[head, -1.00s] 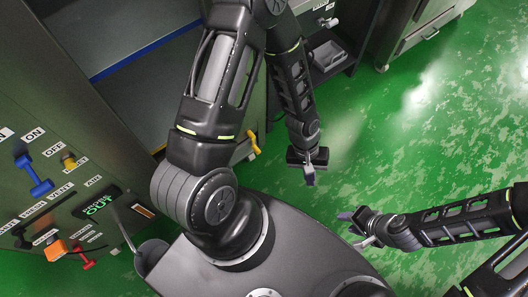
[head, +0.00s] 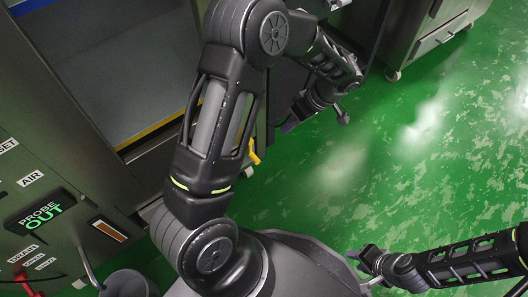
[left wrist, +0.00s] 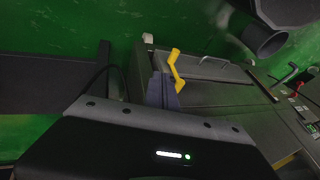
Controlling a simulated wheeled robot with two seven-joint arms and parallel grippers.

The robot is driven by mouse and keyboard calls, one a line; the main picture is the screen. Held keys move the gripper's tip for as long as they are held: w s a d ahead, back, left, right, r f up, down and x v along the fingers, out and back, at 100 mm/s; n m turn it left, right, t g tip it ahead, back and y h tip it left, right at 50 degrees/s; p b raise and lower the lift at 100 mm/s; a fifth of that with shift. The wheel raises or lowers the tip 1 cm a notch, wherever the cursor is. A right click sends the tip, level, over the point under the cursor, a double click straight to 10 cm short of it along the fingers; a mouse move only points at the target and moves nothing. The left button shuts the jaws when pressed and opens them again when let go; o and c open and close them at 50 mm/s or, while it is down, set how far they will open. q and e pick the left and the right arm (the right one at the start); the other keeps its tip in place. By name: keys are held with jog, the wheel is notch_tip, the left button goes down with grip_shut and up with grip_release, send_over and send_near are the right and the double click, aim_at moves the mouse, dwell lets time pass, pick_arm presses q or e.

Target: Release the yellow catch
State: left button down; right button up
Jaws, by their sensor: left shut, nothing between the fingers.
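The yellow catch (head: 254,152) is a small bent yellow handle on the edge of the dark cabinet, just right of my left arm in the head view. In the left wrist view the yellow catch (left wrist: 175,72) stands just beyond the fingertips, at the cabinet's corner. My left gripper (head: 289,126) is shut and empty, to the right of and above the catch in the head view. Its closed fingers (left wrist: 163,92) point toward the catch; I cannot tell whether they touch it. My right gripper (head: 362,264) looks open and empty over the green floor, far from the catch.
A grey wheeled cabinet (head: 432,32) stands at the top right. The green floor (head: 400,170) between is clear.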

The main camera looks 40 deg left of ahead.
pick_arm(q)
jog(key=shift+f, duration=0.1)
